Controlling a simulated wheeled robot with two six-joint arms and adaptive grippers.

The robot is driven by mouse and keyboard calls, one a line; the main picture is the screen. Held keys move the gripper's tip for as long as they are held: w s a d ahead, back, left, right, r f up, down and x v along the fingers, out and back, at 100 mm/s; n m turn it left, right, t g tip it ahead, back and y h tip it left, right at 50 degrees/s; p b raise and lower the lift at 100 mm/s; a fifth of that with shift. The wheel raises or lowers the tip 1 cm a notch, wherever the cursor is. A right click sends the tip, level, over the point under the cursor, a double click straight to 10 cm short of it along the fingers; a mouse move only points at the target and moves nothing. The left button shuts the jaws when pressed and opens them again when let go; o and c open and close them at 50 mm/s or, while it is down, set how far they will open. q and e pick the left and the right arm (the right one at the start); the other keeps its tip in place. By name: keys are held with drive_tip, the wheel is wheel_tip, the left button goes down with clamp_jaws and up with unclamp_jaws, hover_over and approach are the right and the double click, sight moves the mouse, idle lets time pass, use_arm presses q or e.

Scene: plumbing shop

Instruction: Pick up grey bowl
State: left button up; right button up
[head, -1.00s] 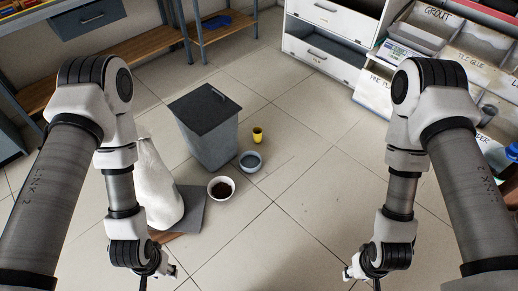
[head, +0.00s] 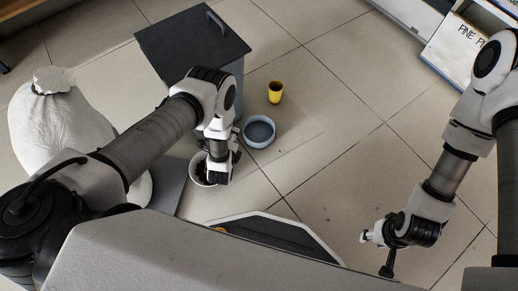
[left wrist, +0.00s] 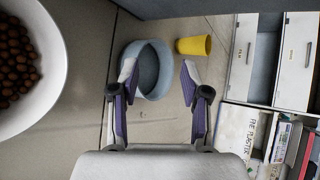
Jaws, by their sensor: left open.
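The grey bowl (head: 259,132) stands upright on the tiled floor and looks empty. My left gripper (head: 238,152) is open and empty, just left of and close to the bowl in the head view; the open fingers also show in the left wrist view (left wrist: 159,76). I cannot tell whether a finger touches the bowl. My right gripper (head: 367,237) hangs over bare floor at the lower right, its jaws too small to judge.
A white bowl of brown pellets (head: 196,172) sits left of my left gripper, partly hidden by it. A yellow cup (head: 275,91) stands behind the grey bowl. A dark-lidded grey bin (head: 190,45) and a white sack (head: 60,125) are at left.

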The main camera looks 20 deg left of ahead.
use_arm(q)
drive_tip(key=w+f+m+t+b, duration=0.1)
drive_tip(key=f+b, duration=0.1)
drive_tip(key=f, duration=0.1)
drive_tip(key=d+f+m+t+b, duration=0.1)
drive_tip(key=f+m, duration=0.1)
drive_tip(key=f, duration=0.1)
drive_tip(key=w+f+m+b, duration=0.1)
drive_tip(key=f+b, duration=0.1)
drive_tip(key=f, duration=0.1)
drive_tip(key=shift+w+d+f+m+t+y+b, duration=0.25)
drive_tip(key=shift+w+m+t+y+b, duration=0.05)
drive_tip(key=shift+w+t+y, duration=0.1)
drive_tip(key=b+x, duration=0.4)
drive_tip(key=x, duration=0.3)
drive_tip(key=shift+w+b, duration=0.15)
drive_tip(key=shift+b, duration=0.15)
drive_tip(key=shift+w+a, duration=0.1)
drive_tip(key=shift+w, duration=0.15)
drive_tip(key=shift+r, duration=0.2)
use_arm(e)
wheel_tip(320, 180, down, 14)
drive_tip(key=shift+w+r, duration=0.15)
drive_tip(key=shift+w, duration=0.1)
use_arm(q)
clamp_jaws()
